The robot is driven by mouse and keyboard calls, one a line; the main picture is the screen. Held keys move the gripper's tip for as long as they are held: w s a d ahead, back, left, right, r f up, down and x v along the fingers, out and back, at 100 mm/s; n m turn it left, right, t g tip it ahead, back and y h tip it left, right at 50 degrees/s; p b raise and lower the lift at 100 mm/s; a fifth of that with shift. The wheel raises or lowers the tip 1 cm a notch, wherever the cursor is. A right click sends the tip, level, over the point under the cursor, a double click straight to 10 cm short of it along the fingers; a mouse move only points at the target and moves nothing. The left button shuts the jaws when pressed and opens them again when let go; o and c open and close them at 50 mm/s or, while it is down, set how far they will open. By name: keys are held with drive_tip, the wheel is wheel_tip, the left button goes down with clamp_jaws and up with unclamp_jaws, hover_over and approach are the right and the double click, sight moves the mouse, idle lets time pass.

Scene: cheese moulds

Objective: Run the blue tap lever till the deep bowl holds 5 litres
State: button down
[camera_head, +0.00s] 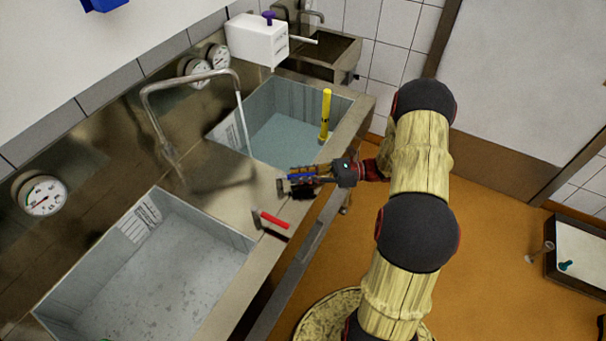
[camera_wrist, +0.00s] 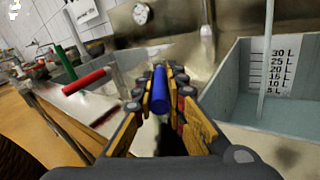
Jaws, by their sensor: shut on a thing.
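My gripper (camera_head: 285,184) is shut on the blue lever (camera_wrist: 160,90), which stands between the fingers in the wrist view. The red lever (camera_head: 273,219) lies to its left in the wrist view (camera_wrist: 87,81), apart from my gripper. The bent tap spout (camera_head: 190,80) reaches over the far bowl (camera_head: 339,110), and a pale stream (camera_wrist: 265,62) falls into that bowl. Bluish water (camera_head: 283,138) covers its floor. The bowl's litre scale (camera_wrist: 279,72) shows marks from 30 L to 5 L. The surface looks near the lowest marks; I cannot read it exactly.
A near bowl (camera_head: 172,270) with its own scale label (camera_head: 139,222) looks empty of water. A yellow stick (camera_head: 325,115) stands in the far bowl. Dials (camera_head: 43,195) are on the back wall. A white box (camera_head: 257,41) with a purple knob sits beyond the far bowl.

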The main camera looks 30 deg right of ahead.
drive_tip(key=shift+w+d+n+g, duration=0.1)
drive_tip(key=shift+w+n+g, duration=0.1)
drive_tip(key=shift+n+g, duration=0.25)
drive_tip(key=c, duration=1.9)
unclamp_jaws()
drive_tip(key=shift+o, duration=0.5)
drive_tip(key=v, duration=1.2)
drive_tip(key=shift+f, duration=0.25)
drive_tip(key=shift+w, duration=0.1)
